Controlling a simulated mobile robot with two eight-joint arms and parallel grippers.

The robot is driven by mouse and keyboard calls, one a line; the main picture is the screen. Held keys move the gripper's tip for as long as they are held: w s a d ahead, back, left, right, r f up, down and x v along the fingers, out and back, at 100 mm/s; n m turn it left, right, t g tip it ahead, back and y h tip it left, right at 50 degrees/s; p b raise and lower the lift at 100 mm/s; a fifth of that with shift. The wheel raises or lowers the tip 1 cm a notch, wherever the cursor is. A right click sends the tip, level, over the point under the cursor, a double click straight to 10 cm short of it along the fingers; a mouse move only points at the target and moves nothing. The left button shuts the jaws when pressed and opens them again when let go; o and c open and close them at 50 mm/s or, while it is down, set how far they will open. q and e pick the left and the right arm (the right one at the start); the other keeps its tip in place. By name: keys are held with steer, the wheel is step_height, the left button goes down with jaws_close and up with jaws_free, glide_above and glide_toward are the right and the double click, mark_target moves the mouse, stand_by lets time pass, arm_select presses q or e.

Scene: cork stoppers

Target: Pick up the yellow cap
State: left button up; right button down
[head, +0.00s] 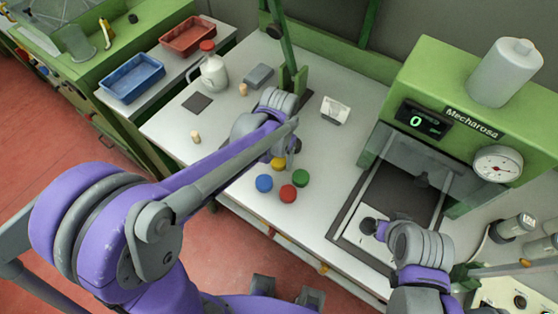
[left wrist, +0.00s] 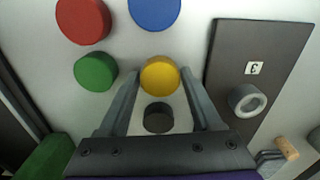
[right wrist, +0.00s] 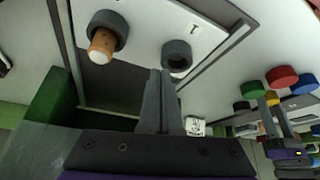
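The yellow cap (head: 278,163) is a short round disc on the white bench, close to the blue (head: 264,183), red (head: 288,193) and green (head: 301,177) caps. In the left wrist view the yellow cap (left wrist: 160,76) lies between the fingertips of my left gripper (left wrist: 159,75). The fingers are open, with a gap visible on each side of the cap. A dark round piece (left wrist: 158,118) shows between the fingers, closer to the palm. My right gripper (right wrist: 161,75) is shut and empty, above the press area at the right.
A dark board (left wrist: 240,50) marked 3 bears a grey ring beside the left gripper. The green press (head: 440,110) stands at the right. A jug (head: 214,72), blue tray (head: 131,78) and red tray (head: 187,35) are at the upper left. Corks (head: 195,137) stand on the bench.

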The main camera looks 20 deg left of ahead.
arm_select(q)
steer(key=c, duration=0.8)
steer(key=shift+c, duration=0.2)
steer(key=shift+r, duration=0.1)
